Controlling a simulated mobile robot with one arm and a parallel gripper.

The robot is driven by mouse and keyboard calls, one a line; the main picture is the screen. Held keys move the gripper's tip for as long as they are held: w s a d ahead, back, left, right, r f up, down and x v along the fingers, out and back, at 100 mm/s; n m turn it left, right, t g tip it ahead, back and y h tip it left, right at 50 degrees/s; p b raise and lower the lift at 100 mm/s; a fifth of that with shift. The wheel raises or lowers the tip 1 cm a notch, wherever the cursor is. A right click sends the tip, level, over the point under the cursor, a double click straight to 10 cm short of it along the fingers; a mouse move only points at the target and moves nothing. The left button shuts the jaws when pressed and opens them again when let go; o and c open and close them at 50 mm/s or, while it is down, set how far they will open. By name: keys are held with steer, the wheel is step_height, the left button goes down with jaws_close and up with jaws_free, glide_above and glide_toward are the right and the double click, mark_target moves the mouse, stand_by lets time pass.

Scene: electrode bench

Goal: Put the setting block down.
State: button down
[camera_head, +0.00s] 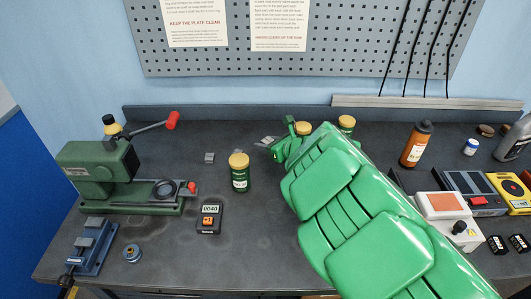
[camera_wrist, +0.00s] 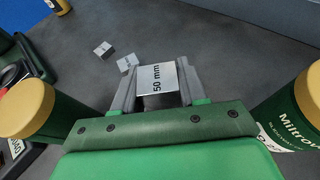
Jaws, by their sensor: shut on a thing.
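The setting block (camera_wrist: 160,76), a silver block marked 50 mm, is between the two grey fingers of my gripper (camera_wrist: 158,88) in the wrist view. The fingers are shut on its sides. In the head view my gripper (camera_head: 267,142) is over the back middle of the bench, and the block cannot be made out clearly between the fingers. I cannot tell whether the block touches the bench top. Two smaller silver blocks (camera_wrist: 103,50) (camera_wrist: 127,63) lie on the bench beyond the left finger; in the head view they show as a small grey piece (camera_head: 209,157).
A green press (camera_head: 97,170) and a digital readout (camera_head: 209,219) are farther left.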

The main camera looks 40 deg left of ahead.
mark_target(265, 159)
steer(key=shift+w+a+f, duration=0.3)
steer(key=shift+a+f, duration=0.1)
steer(key=shift+f, duration=0.2)
steer(key=shift+w+a+f, duration=0.25)
steer(key=shift+a+f, duration=0.15)
steer(key=shift+f, duration=0.15)
steer(key=shift+w+f, duration=0.1)
steer(key=shift+f, duration=1.45)
steer(key=shift+f, duration=0.1)
steer(key=c, duration=0.6)
jaws_free()
steer(key=shift+v, duration=6)
